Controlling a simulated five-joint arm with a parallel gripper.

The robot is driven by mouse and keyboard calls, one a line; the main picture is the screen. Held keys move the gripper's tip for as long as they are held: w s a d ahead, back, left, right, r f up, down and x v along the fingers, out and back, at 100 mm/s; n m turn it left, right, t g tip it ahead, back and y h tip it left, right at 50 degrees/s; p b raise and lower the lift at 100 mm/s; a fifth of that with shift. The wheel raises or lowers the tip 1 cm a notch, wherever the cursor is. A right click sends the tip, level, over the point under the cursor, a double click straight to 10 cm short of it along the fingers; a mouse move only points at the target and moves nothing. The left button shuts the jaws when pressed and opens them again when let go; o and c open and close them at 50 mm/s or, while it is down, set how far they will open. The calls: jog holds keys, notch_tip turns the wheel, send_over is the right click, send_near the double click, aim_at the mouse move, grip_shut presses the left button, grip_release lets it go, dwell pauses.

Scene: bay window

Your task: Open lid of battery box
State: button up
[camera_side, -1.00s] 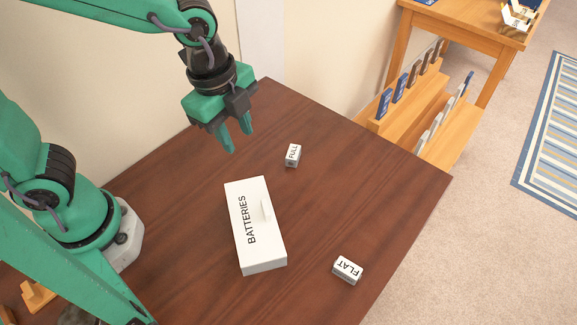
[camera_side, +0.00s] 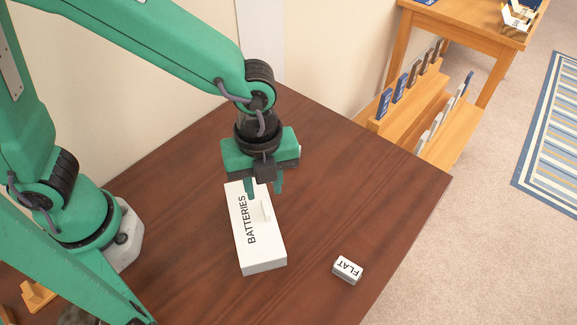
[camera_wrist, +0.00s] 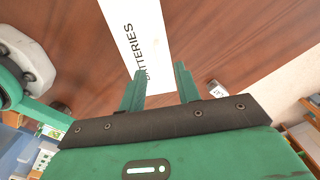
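The white battery box (camera_side: 262,252) lies on the dark wooden table with its lid shut. Its top carries the word BATTERIES and a small white raised handle (camera_side: 267,208). In the wrist view the box (camera_wrist: 132,18) runs away from between my fingers; I cannot make out the handle there. My gripper (camera_side: 264,194) points down over the far end of the box, near the handle. I cannot tell how high the fingertips are above the lid.
A small white block marked FLAT (camera_side: 347,270) lies right of the box. The block marked FULL is almost hidden behind my gripper in the side view; a small white block shows in the wrist view (camera_wrist: 214,88). The table (camera_side: 390,190) is bare to the right.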

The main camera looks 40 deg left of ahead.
aim_at(265, 207)
jog(key=shift+f, duration=3.15)
grip_shut()
